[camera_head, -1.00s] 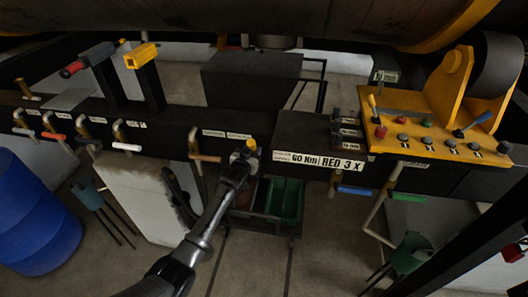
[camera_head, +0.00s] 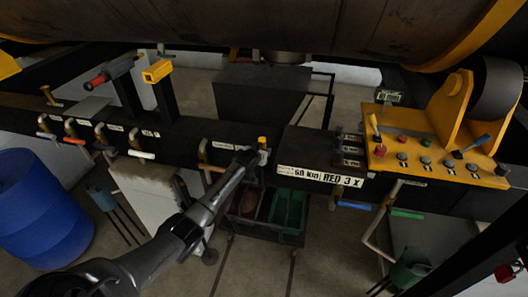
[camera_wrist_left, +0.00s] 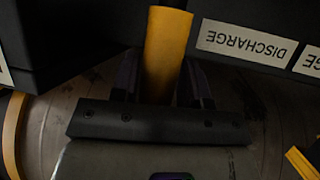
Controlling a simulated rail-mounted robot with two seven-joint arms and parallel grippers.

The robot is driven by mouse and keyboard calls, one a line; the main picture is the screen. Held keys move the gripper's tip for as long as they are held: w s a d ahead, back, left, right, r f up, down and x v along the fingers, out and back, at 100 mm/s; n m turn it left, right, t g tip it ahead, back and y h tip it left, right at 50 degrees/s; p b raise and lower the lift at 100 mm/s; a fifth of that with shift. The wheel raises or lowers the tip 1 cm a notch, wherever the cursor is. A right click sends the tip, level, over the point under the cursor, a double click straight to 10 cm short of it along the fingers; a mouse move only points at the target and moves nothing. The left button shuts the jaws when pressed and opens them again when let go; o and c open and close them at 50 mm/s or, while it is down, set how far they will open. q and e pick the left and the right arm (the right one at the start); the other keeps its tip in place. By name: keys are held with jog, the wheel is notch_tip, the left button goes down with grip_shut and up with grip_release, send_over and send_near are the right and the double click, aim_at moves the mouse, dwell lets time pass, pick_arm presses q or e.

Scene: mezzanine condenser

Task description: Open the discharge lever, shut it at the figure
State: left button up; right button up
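The discharge lever is a yellow-ended upright lever (camera_head: 262,140) at the front of the black bench, left of the white sign. In the left wrist view the yellow lever (camera_wrist_left: 166,45) stands between the two dark fingers of my left gripper (camera_wrist_left: 162,85), beside an upside-down "DISCHARGE" label (camera_wrist_left: 245,42). The fingers lie close along both its sides and appear shut on it. In the head view my left gripper (camera_head: 258,153) reaches it from below left and hides its lower part. My right gripper is not in view.
The white sign (camera_head: 320,176) shows "60" and "RED 3 X". A yellow control panel (camera_head: 440,155) with knobs and levers is at right. A tan-handled pipe (camera_head: 204,155) stands close left of my gripper. A green bin (camera_head: 288,210) sits below; a blue barrel (camera_head: 38,208) stands left.

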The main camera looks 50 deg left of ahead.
pick_arm(q)
jog(key=shift+o, duration=1.4)
jog(key=shift+r, duration=0.15)
jog(key=shift+r, duration=0.1)
jog(key=v, duration=1.3)
jog(key=shift+s+d, duration=0.25)
jog(key=shift+s, duration=0.05)
